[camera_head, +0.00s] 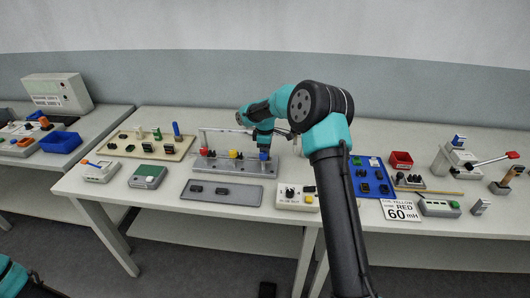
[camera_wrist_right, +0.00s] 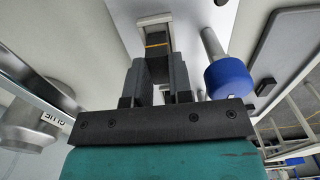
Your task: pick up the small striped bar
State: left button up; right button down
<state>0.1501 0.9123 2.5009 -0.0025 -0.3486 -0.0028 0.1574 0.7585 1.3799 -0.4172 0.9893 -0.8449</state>
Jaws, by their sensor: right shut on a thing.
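The small striped bar (camera_wrist_right: 157,45), dark with a thin orange-yellow stripe, is between the fingertips of my right gripper (camera_wrist_right: 159,66) in the right wrist view. The fingers are shut on it. A grey block-like part (camera_wrist_right: 154,19) shows just beyond it; I cannot tell whether they touch. In the head view my right gripper (camera_head: 263,143) points down at the right part of a grey fixture plate (camera_head: 235,168), and the bar cannot be made out there. My left gripper is out of view; only a piece of my left arm shows at the lower left.
A blue knob (camera_wrist_right: 230,78) on a grey post stands close beside the right fingers. A yellow knob (camera_head: 234,154) and a red knob (camera_head: 204,152) are further left on the fixture. A dark grey tray (camera_head: 222,199) lies in front. A white control box (camera_head: 297,204) is at its right.

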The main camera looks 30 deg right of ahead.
notch_tip(320, 180, up, 9)
jog(key=shift+r, duration=0.15)
dwell(0.6)
